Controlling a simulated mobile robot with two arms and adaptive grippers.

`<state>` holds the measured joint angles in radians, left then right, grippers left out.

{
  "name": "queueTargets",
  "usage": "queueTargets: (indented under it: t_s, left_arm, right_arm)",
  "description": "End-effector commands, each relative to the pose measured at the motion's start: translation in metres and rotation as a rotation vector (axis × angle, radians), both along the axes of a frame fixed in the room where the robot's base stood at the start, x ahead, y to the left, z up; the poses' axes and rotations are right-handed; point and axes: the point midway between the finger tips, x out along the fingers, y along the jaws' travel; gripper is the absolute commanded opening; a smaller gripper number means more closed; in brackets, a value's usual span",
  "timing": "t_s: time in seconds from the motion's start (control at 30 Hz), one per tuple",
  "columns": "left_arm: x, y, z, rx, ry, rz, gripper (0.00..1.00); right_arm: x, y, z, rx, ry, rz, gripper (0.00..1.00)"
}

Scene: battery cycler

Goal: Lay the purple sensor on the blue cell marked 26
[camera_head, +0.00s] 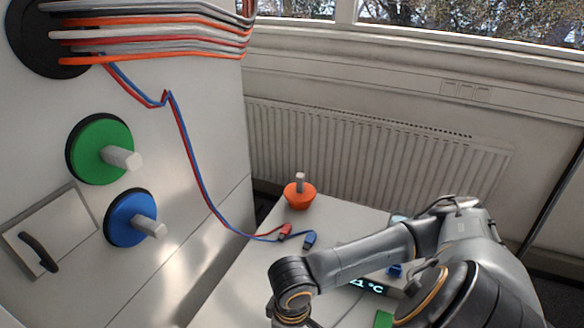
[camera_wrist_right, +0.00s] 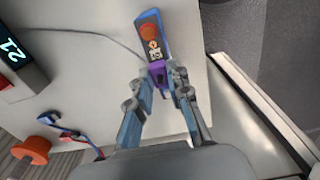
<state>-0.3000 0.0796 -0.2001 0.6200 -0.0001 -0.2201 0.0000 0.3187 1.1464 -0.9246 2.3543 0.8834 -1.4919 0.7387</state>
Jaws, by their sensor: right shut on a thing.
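My right gripper (camera_wrist_right: 163,78) is shut on the small purple sensor (camera_wrist_right: 158,72) in the right wrist view. A thin grey cable runs from the sensor toward the upper left. The blue cell (camera_wrist_right: 164,24) lies just beyond the fingertips, with an orange disc and a small pale label on its top. I cannot read its number. The sensor is at the cell's near end; I cannot tell whether it touches. In the head view my right arm hides the cell and sensor, and its gripper is mostly cut off at the bottom edge. My left gripper is not in view.
A display (camera_head: 369,286) reading about 21 °C stands on the white bench (camera_head: 245,285). An orange knob-like piece (camera_head: 299,195) and red (camera_head: 284,231) and blue (camera_head: 309,240) cable plugs lie farther back. A white cabinet with green (camera_head: 92,146) and blue (camera_head: 124,216) discs stands at left.

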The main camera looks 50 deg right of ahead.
Motion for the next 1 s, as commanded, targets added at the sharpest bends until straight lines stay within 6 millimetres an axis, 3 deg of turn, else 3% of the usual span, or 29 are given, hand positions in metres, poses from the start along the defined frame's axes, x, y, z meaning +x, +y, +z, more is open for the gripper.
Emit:
queueTargets:
  t_s: [0.87,0.9,1.0]
  left_arm:
    - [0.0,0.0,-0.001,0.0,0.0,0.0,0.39]
    - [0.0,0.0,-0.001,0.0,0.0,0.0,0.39]
    - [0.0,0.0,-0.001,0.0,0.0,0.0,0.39]
  right_arm:
    - [0.0,0.0,-0.011,0.0,0.001,0.0,0.0]
    - [0.0,0.0,-0.011,0.0,0.001,0.0,0.24]
    - [0.0,0.0,-0.011,0.0,0.001,0.0,0.44]
